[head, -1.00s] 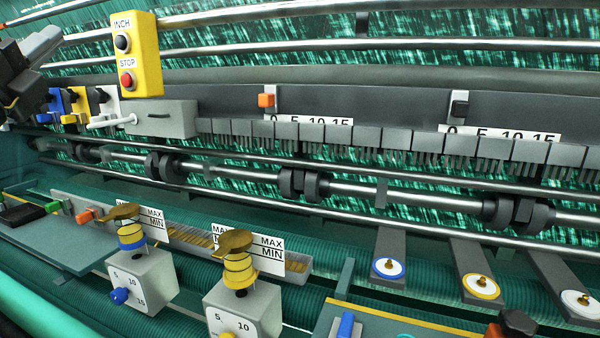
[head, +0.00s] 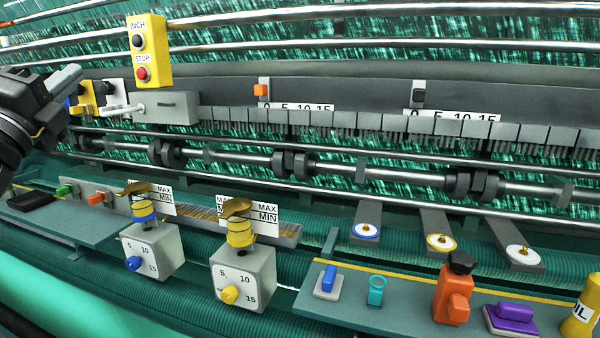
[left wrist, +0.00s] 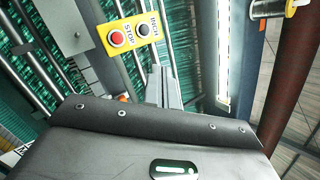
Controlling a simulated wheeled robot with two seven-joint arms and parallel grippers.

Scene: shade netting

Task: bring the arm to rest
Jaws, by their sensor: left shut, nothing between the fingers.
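My left gripper (head: 66,78) is at the far left of the head view, with its fingers together and nothing between them. Its fingers point right, toward the yellow box (head: 150,52) with the INCH and STOP buttons, and are apart from it in the picture. In the left wrist view, the gripper's grey fingers (left wrist: 163,88) show beyond the dark wrist housing, and the yellow button box (left wrist: 130,35) is above them. My right gripper is not in view.
Two grey dial boxes (head: 151,250) (head: 243,280) stand in front of the rollers. A shelf at lower right (head: 395,312) holds a blue block, a teal ring-like piece, an orange tool (head: 453,295) and a purple block (head: 512,318). A long rail (head: 400,178) crosses behind.

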